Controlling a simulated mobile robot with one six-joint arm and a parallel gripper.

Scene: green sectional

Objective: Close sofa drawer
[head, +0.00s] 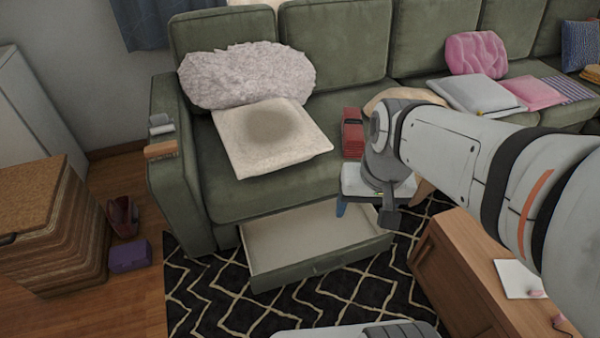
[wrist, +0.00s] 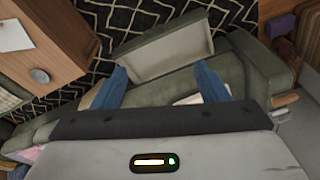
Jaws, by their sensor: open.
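The sofa drawer (head: 312,243) is pulled out from under the left seat of the green sofa (head: 215,180). Its pale inside looks empty, and its green front panel (head: 325,265) stands over the patterned rug. The drawer also shows in the wrist view (wrist: 165,48), at the top middle. My gripper (wrist: 160,85) is open and empty, with its two blue fingers spread apart below the drawer in that view. In the head view my arm hangs over the drawer's right side, and only one blue fingertip shows clearly. The gripper appears apart from the drawer.
A wooden cabinet (head: 465,275) stands right of the drawer. A woven basket stack (head: 55,225) and a purple box (head: 129,256) are on the floor at left. Cushions, including a beige one (head: 270,138), lie on the sofa. The rug (head: 205,300) before the drawer is mostly clear.

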